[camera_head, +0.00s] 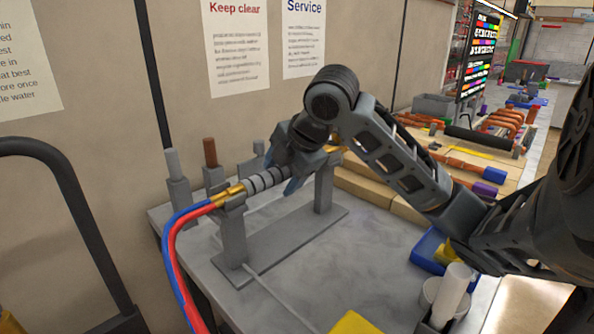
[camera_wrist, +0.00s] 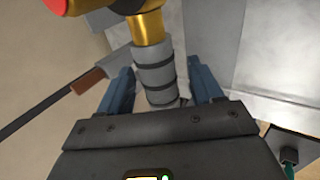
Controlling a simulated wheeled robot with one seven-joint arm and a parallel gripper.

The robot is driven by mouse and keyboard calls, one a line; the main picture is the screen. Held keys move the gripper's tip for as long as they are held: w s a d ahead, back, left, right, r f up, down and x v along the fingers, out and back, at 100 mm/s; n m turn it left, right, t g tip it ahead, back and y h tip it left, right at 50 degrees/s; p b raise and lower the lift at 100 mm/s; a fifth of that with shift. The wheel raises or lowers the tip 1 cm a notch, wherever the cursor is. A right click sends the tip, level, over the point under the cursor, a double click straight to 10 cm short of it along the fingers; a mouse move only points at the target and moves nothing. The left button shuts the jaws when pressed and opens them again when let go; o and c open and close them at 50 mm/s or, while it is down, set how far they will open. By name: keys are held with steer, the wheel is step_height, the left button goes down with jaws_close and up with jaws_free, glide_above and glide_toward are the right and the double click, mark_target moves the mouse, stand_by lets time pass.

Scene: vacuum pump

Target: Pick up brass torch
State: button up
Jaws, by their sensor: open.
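The brass torch (camera_head: 228,193) lies across a grey stand (camera_head: 233,240) on the table, with red and blue hoses hanging from its left end. Its grey, dark-banded handle runs right toward my gripper (camera_head: 294,178), which hides part of it. In the wrist view, the torch's brass part (camera_wrist: 147,27) is at the top and the banded handle (camera_wrist: 156,75) runs down between my gripper's two blue fingers (camera_wrist: 160,90). The fingers are apart on either side of the handle, with a visible gap on each side. The torch's right end is mostly hidden by my gripper.
Grey and brown rods (camera_head: 210,152) stand upright in holders behind the torch, close to the wall. A blue tray (camera_head: 428,250) and a white cylinder in a grey cup (camera_head: 455,285) are at the right.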

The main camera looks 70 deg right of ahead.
steer(key=shift+x, duration=0.8)
steer(key=shift+c, duration=0.2)
steer(key=shift+r, duration=0.1)
steer(key=c, duration=1.1)
steer(key=shift+r, duration=0.45)
step_height(320, 180, up, 3)
steer(key=shift+r+p, duration=0.1)
steer(key=shift+p, duration=1.15)
steer(key=s+d+r+b, duration=0.4)
steer(key=s+d+b, duration=0.1)
steer(key=s+d, duration=0.2)
steer(key=shift+s+d+r, duration=0.15)
steer(key=shift+d+r, duration=0.15)
steer(key=shift+r, duration=0.05)
